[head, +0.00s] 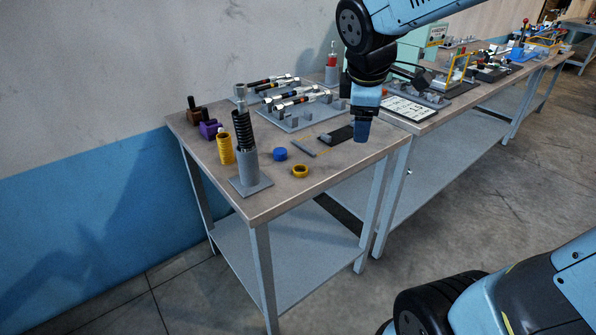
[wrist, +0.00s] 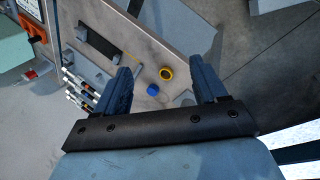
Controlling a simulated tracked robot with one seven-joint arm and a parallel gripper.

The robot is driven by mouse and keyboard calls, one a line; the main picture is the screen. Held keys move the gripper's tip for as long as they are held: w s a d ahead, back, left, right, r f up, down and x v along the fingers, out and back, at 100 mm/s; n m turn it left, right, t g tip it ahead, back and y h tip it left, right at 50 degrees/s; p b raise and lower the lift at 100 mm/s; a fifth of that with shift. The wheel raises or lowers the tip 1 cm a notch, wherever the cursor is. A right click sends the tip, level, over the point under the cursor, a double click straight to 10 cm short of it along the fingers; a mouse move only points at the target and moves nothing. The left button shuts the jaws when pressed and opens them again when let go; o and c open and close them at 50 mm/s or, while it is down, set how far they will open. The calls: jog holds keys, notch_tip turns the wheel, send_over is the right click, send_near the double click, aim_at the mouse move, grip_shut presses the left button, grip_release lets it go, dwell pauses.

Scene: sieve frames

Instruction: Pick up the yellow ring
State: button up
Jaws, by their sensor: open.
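The yellow ring (head: 300,171) lies flat on the wooden table top (head: 330,168) near its front edge. It also shows in the wrist view (wrist: 166,73), between the two fingers in the picture but well beyond them. My gripper (head: 362,130) is above the right part of the table, to the right of the ring and higher. In the wrist view my gripper (wrist: 165,82) has its fingers wide apart with nothing held between them.
A blue cap (head: 280,154) lies just left of the ring. A dark plate (head: 337,134) and racks of cylinders (head: 300,108) lie behind. The table's front right corner is clear.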

jog(key=w+a+f+n, duration=0.4)
jog(key=w+a+n, duration=0.1)
jog(key=a+n, duration=0.25)
jog(key=n, duration=0.8)
send_near(299, 175)
jog(key=x, duration=0.2)
jog(key=w+x, duration=0.1)
jog(key=x, duration=0.5)
jog(key=shift+w+d+r, duration=0.15)
jog(key=shift+w+r, duration=0.1)
jog(key=shift+w, duration=0.05)
jog(key=c, duration=1.1)
jog(key=shift+r, duration=0.15)
